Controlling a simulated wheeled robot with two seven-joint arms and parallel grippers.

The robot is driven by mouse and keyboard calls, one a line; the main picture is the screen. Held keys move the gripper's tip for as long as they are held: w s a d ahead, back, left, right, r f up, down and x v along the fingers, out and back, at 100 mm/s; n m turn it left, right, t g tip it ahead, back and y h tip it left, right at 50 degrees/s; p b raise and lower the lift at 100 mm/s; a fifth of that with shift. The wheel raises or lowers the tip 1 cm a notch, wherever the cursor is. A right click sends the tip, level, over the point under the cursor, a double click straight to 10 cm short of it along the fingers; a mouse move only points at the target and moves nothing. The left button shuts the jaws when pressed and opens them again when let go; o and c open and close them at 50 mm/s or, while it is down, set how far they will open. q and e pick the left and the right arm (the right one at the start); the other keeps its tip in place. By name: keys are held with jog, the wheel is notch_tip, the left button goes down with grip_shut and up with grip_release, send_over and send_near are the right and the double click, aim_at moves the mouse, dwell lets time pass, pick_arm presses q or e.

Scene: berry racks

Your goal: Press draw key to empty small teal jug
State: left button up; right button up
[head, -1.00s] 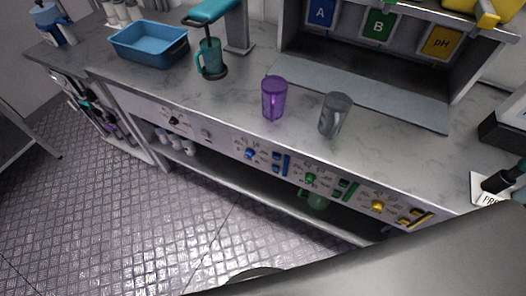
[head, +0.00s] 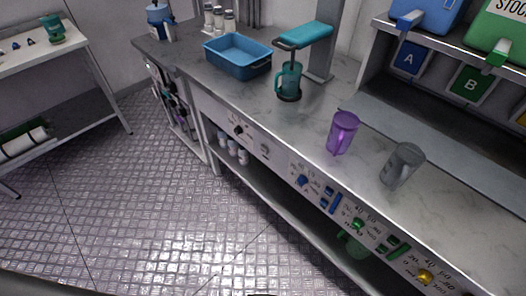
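A small teal jug (head: 289,79) stands upright on a dark round base on the counter, under a teal-topped stand (head: 303,36) with a grey column. Several keys and knobs are set in the counter's front panel: a black knob (head: 238,130), a blue knob (head: 302,180) with blue keys (head: 328,195), and green keys (head: 394,248). I cannot read which one is the draw key. Neither of my grippers is in the head view. The inside of the teal jug is not clear to see.
A purple jug (head: 342,132) and a grey jug (head: 401,165) stand on the counter (head: 470,215). A blue basin (head: 237,55) sits left of the teal jug. A white rack (head: 62,68) stands at far left. The tiled floor (head: 110,215) between is clear.

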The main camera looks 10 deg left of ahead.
pick_arm(q)
grip_shut()
dwell(1.5)
